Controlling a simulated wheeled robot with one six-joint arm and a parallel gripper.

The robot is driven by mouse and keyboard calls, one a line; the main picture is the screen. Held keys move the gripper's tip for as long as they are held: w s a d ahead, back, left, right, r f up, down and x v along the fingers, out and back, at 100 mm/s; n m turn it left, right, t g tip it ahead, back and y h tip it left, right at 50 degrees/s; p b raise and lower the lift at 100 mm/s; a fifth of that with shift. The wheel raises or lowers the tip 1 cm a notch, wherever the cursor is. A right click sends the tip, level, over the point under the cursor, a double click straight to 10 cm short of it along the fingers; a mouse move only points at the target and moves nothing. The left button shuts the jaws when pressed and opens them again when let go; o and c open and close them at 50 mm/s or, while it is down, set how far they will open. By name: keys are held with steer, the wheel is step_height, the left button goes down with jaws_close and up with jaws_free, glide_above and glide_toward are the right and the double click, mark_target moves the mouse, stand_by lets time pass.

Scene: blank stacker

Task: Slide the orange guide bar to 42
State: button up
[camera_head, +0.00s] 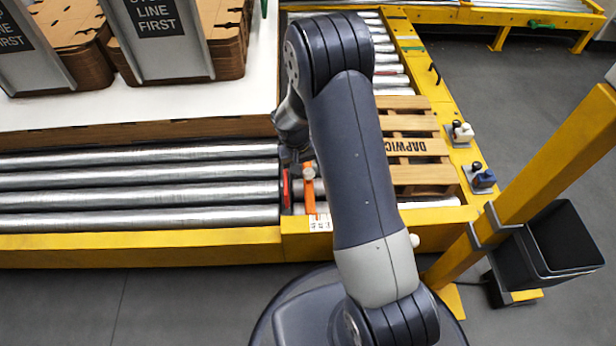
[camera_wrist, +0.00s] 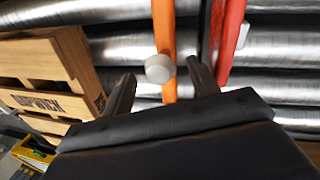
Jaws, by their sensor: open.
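The orange guide bar (camera_head: 309,190) lies across the rollers near the yellow frame, just left of my arm in the head view. My gripper (camera_wrist: 160,82) is open, with one finger on each side of the knob and bar; I cannot tell whether either finger touches. A white scale label (camera_head: 320,222) sits on the yellow frame by the bar's near end; its numbers are too small to read.
A red bar (camera_wrist: 228,35) stands close beside the orange bar. Small levers (camera_head: 482,178) sit on the yellow frame. A yellow post with a black bin (camera_head: 560,245) stands at the right.

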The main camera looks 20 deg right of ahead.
steer(key=shift+d+f+b, duration=0.2)
steer(key=shift+f+b, duration=0.05)
steer(key=shift+f, duration=0.65)
steer(key=shift+d+f+b, duration=0.15)
steer(key=shift+f+b, duration=0.1)
steer(key=shift+f, duration=0.65)
steer(key=shift+c, duration=0.6)
jaws_close()
